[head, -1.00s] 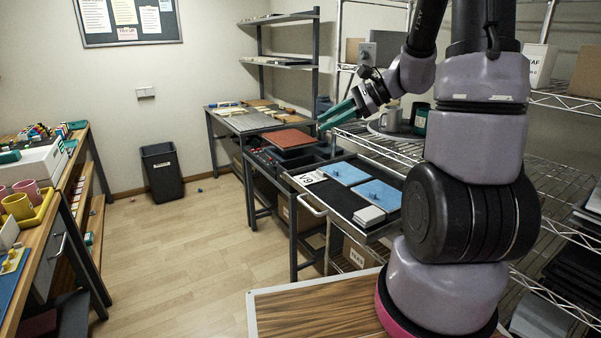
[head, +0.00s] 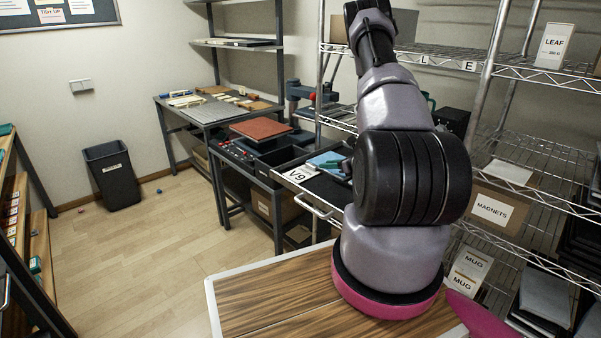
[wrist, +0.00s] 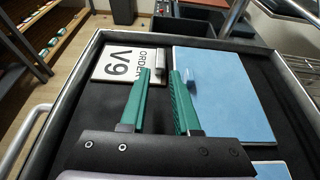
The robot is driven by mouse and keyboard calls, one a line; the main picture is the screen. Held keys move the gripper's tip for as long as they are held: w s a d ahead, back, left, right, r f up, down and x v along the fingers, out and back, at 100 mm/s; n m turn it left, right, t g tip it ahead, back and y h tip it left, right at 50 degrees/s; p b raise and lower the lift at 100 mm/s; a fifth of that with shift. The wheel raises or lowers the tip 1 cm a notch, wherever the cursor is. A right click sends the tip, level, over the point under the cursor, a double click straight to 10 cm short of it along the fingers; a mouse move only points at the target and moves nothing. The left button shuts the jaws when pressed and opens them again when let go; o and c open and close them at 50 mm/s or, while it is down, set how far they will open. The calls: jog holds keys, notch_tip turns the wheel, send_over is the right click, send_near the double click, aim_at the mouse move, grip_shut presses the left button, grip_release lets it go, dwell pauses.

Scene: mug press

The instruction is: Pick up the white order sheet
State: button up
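The white order sheet (wrist: 116,66), marked "ORDER V9", lies flat in the black-lined drawer tray (wrist: 75,140) in the wrist view. A small grey tab stands at its right edge. In the head view the sheet (head: 298,174) shows at the tray's left end. My gripper (wrist: 160,74) has green fingers, spread apart with nothing held. The fingertips reach to the sheet's right edge, with the tab just beyond the gap between them. I cannot tell how high they are above it. In the head view my arm hides most of the gripper.
A blue plate (wrist: 230,100) with a blue knob lies right of the sheet, close to my right finger. The tray's raised metal rim surrounds both. Wire shelves (head: 520,155) stand right of the tray. A bench with a red-brown mat (head: 260,129) lies beyond it.

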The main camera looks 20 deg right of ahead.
aim_at(313, 165)
jog(key=x, duration=0.8)
jog(key=shift+w+f, duration=0.1)
jog(key=shift+f, duration=0.15)
grip_shut()
